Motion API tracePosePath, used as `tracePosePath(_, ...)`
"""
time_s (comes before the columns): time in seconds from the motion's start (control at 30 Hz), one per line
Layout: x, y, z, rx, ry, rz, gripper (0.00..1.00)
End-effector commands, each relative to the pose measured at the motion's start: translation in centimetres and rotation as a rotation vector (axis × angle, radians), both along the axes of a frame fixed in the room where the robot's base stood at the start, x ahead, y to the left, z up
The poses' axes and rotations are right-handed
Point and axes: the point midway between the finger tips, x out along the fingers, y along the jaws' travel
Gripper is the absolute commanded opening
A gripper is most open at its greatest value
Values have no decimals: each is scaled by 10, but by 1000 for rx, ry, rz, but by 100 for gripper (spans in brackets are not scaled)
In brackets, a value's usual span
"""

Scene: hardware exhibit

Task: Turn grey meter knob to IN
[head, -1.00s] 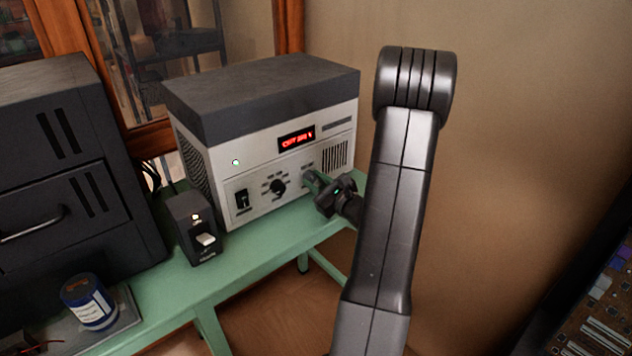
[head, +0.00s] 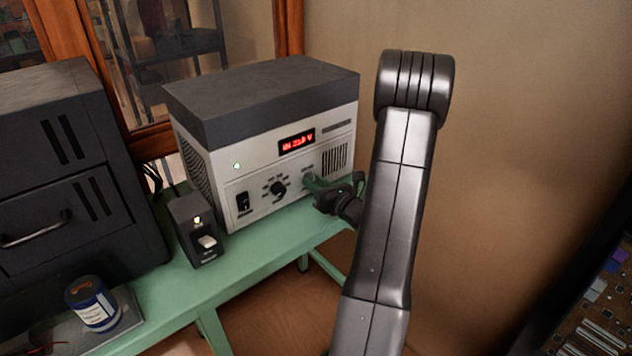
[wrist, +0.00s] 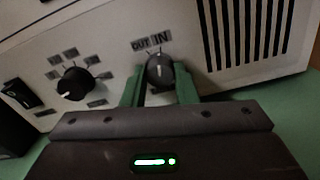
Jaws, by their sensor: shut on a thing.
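The grey meter knob (wrist: 160,72) sits on the right part of the pale front panel, below the printed OUT and IN labels (wrist: 150,42). Its light pointer mark appears to face up toward IN. My gripper (wrist: 158,88) has its green fingers on both sides of the knob and is shut on it. In the head view my gripper (head: 309,183) reaches the panel from the right, and the knob is hidden there. The red display (head: 297,142) on the power unit (head: 262,160) appears to begin with IN, followed by a small reading.
A larger black selector knob (wrist: 76,84) and a black rocker switch (head: 243,202) lie left on the panel. A small black box (head: 195,229) with a pale switch stands in front on the green bench (head: 250,257). A dark cabinet (head: 75,170) stands at left.

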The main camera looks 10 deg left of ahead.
Motion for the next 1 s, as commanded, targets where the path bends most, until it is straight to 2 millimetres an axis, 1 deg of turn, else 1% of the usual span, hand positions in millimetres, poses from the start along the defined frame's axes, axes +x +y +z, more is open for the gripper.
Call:
tracePosePath(0.33, 1, 0, 1, 79, 100, -1, 4)
tracePosePath(0.83, 1, 0, 0, 89, 113, -1, 4)
tracePosePath(0.87, 1, 0, 0, 89, 113, -1, 32)
tracePosePath(0.93, 0, 0, 0, 89, 113, -1, 46)
tracePosePath(0.97, 0, 0, 0, 89, 113, -1, 48)
tracePosePath(1.0, 0, 0, 0, 89, 113, -1, 48)
